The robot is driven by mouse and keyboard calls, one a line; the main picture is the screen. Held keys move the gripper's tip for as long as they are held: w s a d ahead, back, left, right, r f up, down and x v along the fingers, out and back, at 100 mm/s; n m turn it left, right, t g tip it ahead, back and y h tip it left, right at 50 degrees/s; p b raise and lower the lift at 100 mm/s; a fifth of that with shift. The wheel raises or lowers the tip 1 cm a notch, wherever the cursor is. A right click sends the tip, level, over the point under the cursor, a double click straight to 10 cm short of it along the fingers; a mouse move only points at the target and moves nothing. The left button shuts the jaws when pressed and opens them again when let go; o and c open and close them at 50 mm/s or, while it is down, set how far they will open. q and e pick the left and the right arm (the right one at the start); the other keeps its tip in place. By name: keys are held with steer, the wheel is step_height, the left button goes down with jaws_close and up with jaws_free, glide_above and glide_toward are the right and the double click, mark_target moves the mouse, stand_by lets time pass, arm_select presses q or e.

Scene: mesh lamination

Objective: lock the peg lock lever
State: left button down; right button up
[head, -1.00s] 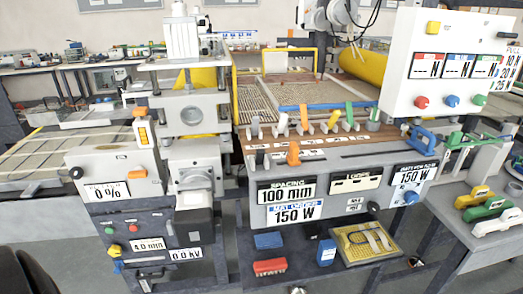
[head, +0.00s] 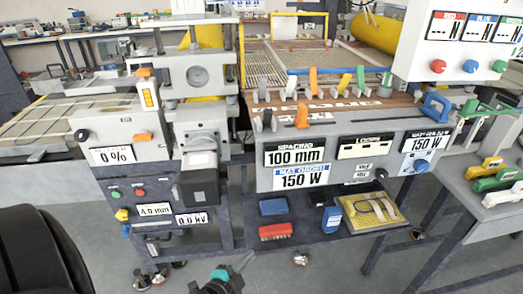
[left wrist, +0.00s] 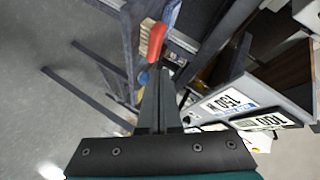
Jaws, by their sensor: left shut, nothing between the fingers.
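A row of small coloured levers stands along the front of the machine's wooden deck, among them an orange lever (head: 313,80), a yellow lever (head: 344,83) and a green lever (head: 361,78). A separate orange lever (head: 302,114) stands in front of them, by a dark slot. I cannot tell which one is the peg lock lever. My left gripper (head: 238,268) is low at the bottom edge, well below and apart from the levers. In the left wrist view its fingers (left wrist: 159,75) are shut and empty. My right gripper is out of view.
The front panel (head: 345,185) lies below the deck. A shelf holds a red brush (head: 276,231), a blue box (head: 273,207), a blue bottle (head: 331,219) and a yellow tray (head: 350,222). The red brush shows beyond my fingertips in the left wrist view (left wrist: 155,40). Open floor lies in front.

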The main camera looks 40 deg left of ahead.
arm_select(q)
steer(key=w+a+r+m+t+h+b, duration=0.1)
steer(key=a+r+m+t+h, duration=0.2)
steer(key=r, duration=2.4)
steer(key=m+t, duration=0.5)
steer(key=m, duration=0.5)
steer(key=shift+r+b, duration=0.2)
steer(key=shift+b, duration=0.2)
steer(key=p, duration=0.1)
glide_toward(267, 118)
steer(key=w+d, duration=0.4)
steer(key=shift+w+a+r, duration=0.45)
steer(key=shift+w+a, duration=0.15)
steer(key=shift+a, duration=0.1)
steer(key=shift+w+a+r, duration=0.45)
steer(key=shift+w+a, duration=0.15)
steer(key=shift+a, duration=0.15)
